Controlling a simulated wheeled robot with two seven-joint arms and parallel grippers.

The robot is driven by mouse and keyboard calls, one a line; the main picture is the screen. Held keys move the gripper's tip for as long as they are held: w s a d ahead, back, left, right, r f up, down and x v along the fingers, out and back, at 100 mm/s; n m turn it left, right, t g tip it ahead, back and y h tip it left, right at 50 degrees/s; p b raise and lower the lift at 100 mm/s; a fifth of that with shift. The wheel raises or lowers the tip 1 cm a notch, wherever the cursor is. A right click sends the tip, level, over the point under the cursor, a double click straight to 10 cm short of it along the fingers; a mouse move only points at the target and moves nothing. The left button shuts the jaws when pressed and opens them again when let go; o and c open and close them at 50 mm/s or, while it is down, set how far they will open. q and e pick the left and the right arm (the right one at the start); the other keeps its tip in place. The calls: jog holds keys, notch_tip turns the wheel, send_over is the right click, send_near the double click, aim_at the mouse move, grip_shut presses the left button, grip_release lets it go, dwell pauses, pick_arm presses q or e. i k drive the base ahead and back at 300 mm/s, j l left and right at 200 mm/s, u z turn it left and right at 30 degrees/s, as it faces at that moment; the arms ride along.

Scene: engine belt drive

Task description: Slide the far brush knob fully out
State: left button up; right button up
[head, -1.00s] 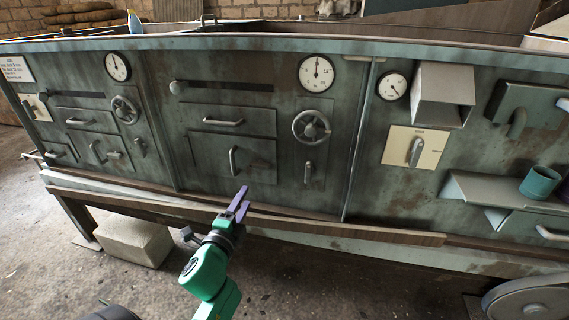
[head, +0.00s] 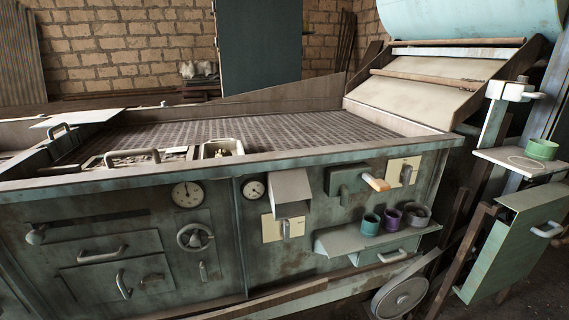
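A round slider knob (head: 36,236) sits at the left end of a dark horizontal slot (head: 88,222) on the teal machine front (head: 225,262), at the left of the head view. I cannot tell whether it is the far brush knob. No other slot knob shows in this view. Neither of my grippers is in view.
Gauges (head: 187,194), a handwheel (head: 195,237) and drawer handles (head: 102,254) stud the front. A shelf (head: 335,241) holds a teal cup (head: 371,224), purple cup (head: 392,219) and grey cup (head: 417,215). A green cup (head: 541,149) stands far right.

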aim_at(36, 236)
jog(key=u, duration=1.75)
